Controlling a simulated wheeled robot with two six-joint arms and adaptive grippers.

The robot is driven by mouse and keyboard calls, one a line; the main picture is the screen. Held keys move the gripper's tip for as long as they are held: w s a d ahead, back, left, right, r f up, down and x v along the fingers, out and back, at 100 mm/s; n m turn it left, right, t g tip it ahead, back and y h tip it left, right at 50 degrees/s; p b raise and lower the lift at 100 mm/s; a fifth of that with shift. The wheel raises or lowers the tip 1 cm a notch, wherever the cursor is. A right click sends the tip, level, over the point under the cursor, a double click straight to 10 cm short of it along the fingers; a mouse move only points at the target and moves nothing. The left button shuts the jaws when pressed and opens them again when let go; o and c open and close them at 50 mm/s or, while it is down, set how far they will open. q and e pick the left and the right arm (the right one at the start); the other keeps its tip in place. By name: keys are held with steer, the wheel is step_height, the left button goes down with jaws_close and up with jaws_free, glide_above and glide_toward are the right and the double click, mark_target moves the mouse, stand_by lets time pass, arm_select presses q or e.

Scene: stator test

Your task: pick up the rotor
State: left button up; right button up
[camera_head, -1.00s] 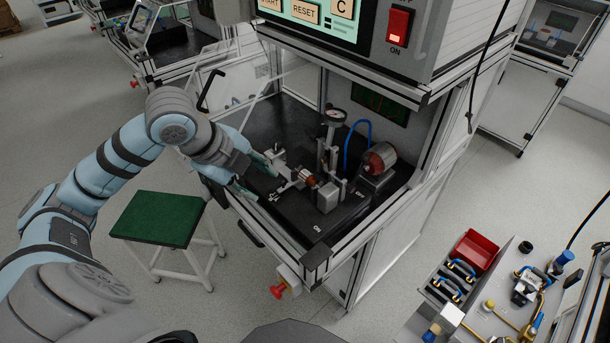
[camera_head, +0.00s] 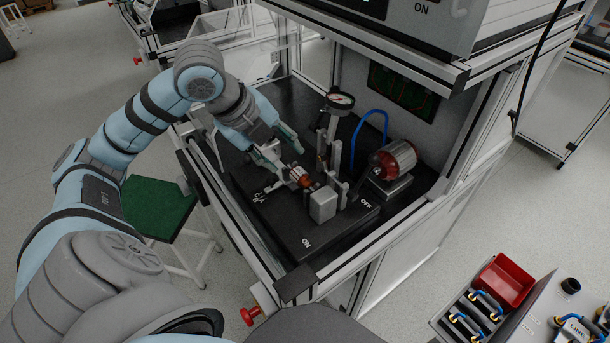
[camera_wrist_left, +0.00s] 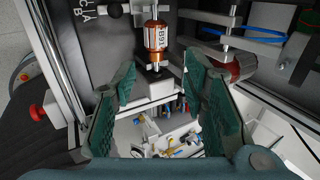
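The rotor (camera_head: 300,176) is a small copper-orange cylinder on a thin shaft, held in the fixture on the black bench plate. The rotor appears apart from both fingers. My right gripper is out of view.
A dial gauge (camera_head: 340,100) on a post stands right behind the rotor. A grey block (camera_head: 323,204) is beside it. A larger red-and-silver motor (camera_head: 396,163) and a blue hose (camera_head: 370,118) are to the right. The frame post (camera_head: 470,130) edges the bench.

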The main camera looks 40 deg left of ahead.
mark_target(299, 176)
arm_select(q)
steer(key=x, duration=0.3)
steer(key=b+x, duration=0.1)
steer(key=x, duration=0.3)
steer(key=b+x, duration=0.1)
steer(key=x, duration=0.2)
steer(key=shift+s+f, duration=0.15)
steer(key=shift+f, duration=0.3)
jaws_close()
